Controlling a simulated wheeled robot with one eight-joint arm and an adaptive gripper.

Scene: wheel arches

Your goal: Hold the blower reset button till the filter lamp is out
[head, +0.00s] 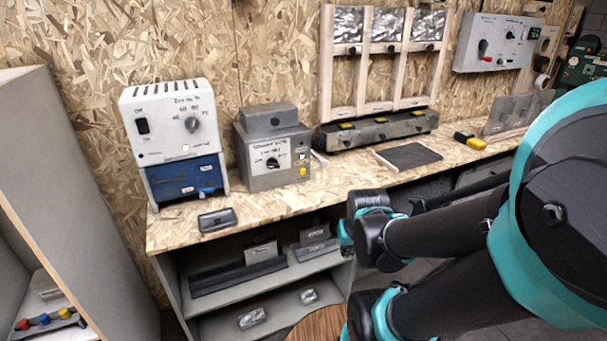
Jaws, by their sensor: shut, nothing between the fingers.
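The blower unit looks to be the grey box (272,150) on the bench in the head view; its small label is hard to read. Its front carries a black knob (272,163). At the right of that front are a small pale spot (302,155), perhaps the lamp, and a yellow button (303,171) below it. I cannot tell for sure whether the lamp is lit. My arm comes in from the right and folds at a joint in front of the bench, well apart from the box. My gripper does not show.
A white and blue dryer box (170,110) stands left of the grey box. A small dark tray (217,219) lies before them. A long grey rail (377,131) with yellow parts and a dark mat (408,156) lie right. Shelves (245,285) sit below the bench (285,200).

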